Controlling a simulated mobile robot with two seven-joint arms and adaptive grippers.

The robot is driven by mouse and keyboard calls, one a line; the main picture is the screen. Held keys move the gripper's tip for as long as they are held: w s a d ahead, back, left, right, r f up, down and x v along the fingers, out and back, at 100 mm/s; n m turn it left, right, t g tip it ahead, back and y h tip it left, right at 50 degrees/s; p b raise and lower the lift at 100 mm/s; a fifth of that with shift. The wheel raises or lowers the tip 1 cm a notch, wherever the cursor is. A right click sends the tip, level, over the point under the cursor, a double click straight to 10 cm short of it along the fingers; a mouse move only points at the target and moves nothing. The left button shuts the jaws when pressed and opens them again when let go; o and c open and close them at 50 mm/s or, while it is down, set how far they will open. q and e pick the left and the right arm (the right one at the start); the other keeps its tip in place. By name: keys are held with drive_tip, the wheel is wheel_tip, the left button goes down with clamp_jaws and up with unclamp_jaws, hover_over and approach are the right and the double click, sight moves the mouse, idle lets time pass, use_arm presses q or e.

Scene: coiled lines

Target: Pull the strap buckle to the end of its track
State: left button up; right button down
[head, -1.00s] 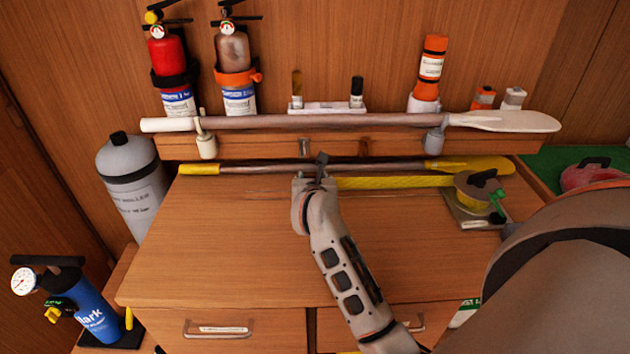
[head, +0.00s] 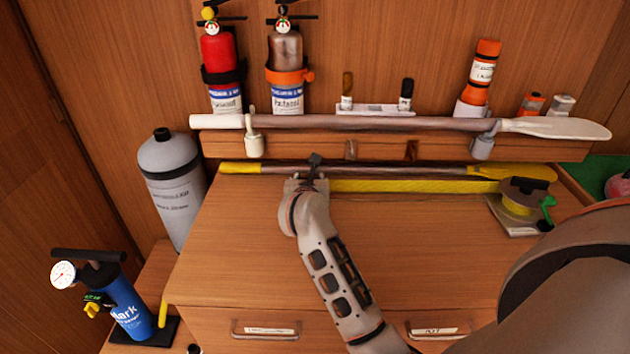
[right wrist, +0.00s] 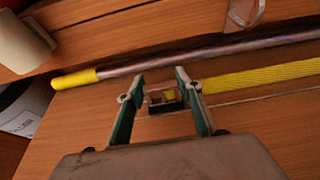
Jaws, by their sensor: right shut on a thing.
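The strap buckle (right wrist: 156,101), a small dark frame with yellow webbing in it, sits between the fingers of my right gripper (right wrist: 160,86) in the right wrist view. My right gripper is shut on it. In the head view my right gripper (head: 314,166) is at the back of the bench top, and the buckle is hidden there. The yellow strap (head: 400,186) runs right from it to a reel (head: 519,202) on a metal plate. The strap also shows in the right wrist view (right wrist: 262,76). My left gripper is not in view.
A yellow-ended pole (head: 400,170) lies just behind the strap, below a wall ledge with a paddle (head: 380,123). A grey cylinder (head: 172,185) stands left of the bench. The bench top (head: 235,240) is clear in front and left.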

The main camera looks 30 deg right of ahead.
drive_tip(key=shift+w+a, duration=0.15)
drive_tip(key=shift+a, duration=0.1)
drive_tip(key=c, duration=1.4)
unclamp_jaws()
drive_tip(key=shift+o, duration=0.2)
drive_tip(key=v, duration=0.7)
drive_tip(key=shift+s+a+r, duration=0.1)
drive_tip(key=shift+s, duration=0.15)
